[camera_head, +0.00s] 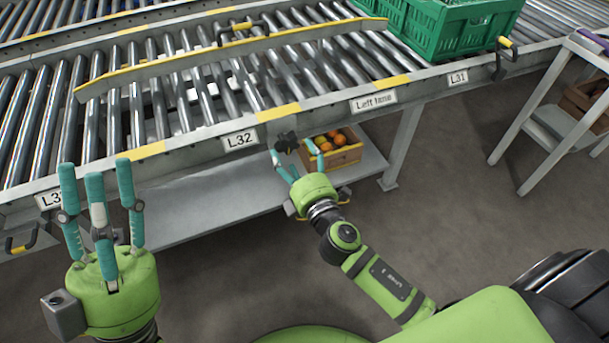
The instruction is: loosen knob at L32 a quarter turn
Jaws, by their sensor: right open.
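The black knob (286,141) sits on the front rail of the conveyor, just right of the L32 label (240,140). My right gripper (294,154) is open at the knob, with its teal fingertips just below it and to either side. I cannot tell whether a finger touches the knob. My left gripper (95,172) is open and empty at the lower left, its fingers pointing up in front of the rail, well away from the knob.
An orange-filled wooden crate (345,156) stands on the lower shelf (200,204), behind my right gripper. Green crates (455,35) stand on the rollers at upper right. A side table (560,77) stands right. The floor between is clear.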

